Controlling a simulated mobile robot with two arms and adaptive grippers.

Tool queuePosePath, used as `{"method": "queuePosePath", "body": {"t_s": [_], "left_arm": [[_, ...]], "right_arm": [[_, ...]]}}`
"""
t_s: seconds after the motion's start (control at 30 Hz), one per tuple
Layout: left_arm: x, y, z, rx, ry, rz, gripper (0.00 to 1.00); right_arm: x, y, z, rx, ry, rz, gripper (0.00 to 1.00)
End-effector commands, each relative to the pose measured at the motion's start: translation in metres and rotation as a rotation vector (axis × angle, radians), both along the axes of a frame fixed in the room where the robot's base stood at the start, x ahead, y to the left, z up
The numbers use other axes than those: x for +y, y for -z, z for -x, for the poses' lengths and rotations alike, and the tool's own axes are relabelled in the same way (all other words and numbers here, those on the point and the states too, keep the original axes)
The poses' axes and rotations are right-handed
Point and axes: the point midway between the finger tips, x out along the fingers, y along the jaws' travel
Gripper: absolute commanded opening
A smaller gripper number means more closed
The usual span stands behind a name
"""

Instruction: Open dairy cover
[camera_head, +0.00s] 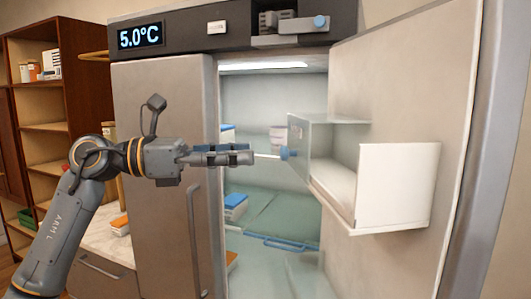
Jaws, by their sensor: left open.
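The dairy cover (298,135) is a clear panel with a blue knob (285,153). It stands roughly upright on the left side of a pale door compartment (397,190), on the inside of the open fridge door. Whether it is fully closed is hard to tell. My left gripper (251,155) is open and empty. It points right at about knob height, and a gap shows between its fingertips and the knob. My right gripper is out of view.
The open fridge door (400,85) stands at the right. A closed grey door (165,120) with a long vertical handle (195,235) is behind my left arm. Inside the fridge are blue-lidded boxes (235,203) and a blue bar (275,242). Wooden shelves (45,126) stand far left.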

Motion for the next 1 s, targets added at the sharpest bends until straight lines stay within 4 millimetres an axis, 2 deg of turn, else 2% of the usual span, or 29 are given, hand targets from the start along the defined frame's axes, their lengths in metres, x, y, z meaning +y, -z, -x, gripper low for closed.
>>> {"method": "queuePosePath", "body": {"t_s": [0.1, 0.3, 0.73, 0.87, 0.97, 1.0], "left_arm": [[0.023, 0.0, 0.005, 0.001, -0.002, 0.0, 0.44], [0.044, 0.0, 0.011, 0.0, -0.001, 0.0, 0.44], [0.048, 0.004, 0.008, 0.021, 0.003, 0.018, 0.44], [0.05, 0.032, -0.024, 0.199, 0.013, 0.179, 0.44], [0.06, 0.079, -0.068, 0.442, -0.001, 0.403, 0.44], [0.067, 0.102, -0.086, 0.54, -0.017, 0.496, 0.44]], "right_arm": [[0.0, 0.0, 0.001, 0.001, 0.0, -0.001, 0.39], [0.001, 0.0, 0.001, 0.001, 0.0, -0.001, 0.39], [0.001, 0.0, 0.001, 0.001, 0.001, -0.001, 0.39], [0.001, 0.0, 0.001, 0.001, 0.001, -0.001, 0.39], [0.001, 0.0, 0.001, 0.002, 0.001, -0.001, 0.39], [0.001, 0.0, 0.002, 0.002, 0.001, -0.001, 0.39]]}}
